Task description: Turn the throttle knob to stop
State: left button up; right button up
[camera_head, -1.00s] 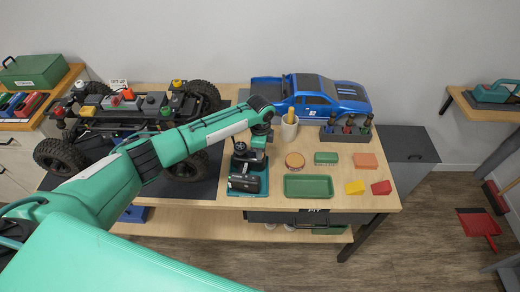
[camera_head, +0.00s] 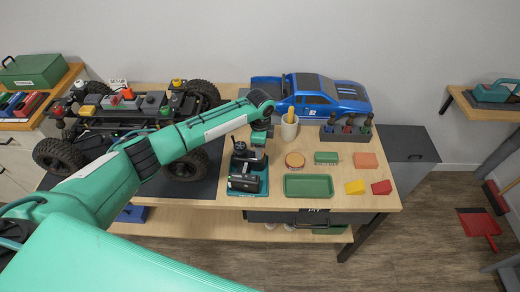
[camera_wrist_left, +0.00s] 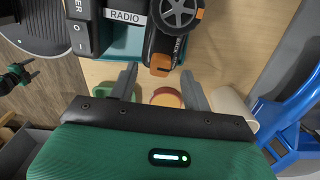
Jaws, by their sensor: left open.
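The radio (camera_head: 245,177) stands in a teal base on the workbench in the head view. In the left wrist view the radio (camera_wrist_left: 127,17) shows at the top, with a spoked wheel (camera_wrist_left: 178,13) and an orange-tipped part (camera_wrist_left: 161,66) on its black body. I cannot tell for certain which part is the throttle knob. My left gripper (camera_head: 259,146) is just behind and above the radio. In the left wrist view the left gripper (camera_wrist_left: 160,82) is open, its two fingers apart, with the orange-tipped part beyond and between their tips.
A crawler chassis (camera_head: 125,110) stands left of the radio on a dark mat. A blue truck body (camera_head: 320,95), a cup (camera_head: 289,130) and a tool caddy (camera_head: 345,134) stand behind. A green tray (camera_head: 308,194) and small colored items lie to the right, with bare wood between them.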

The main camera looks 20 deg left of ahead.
pick_arm(q)
notch_tip(320, 180, up, 12)
jog(key=b, duration=0.2)
dwell(0.4)
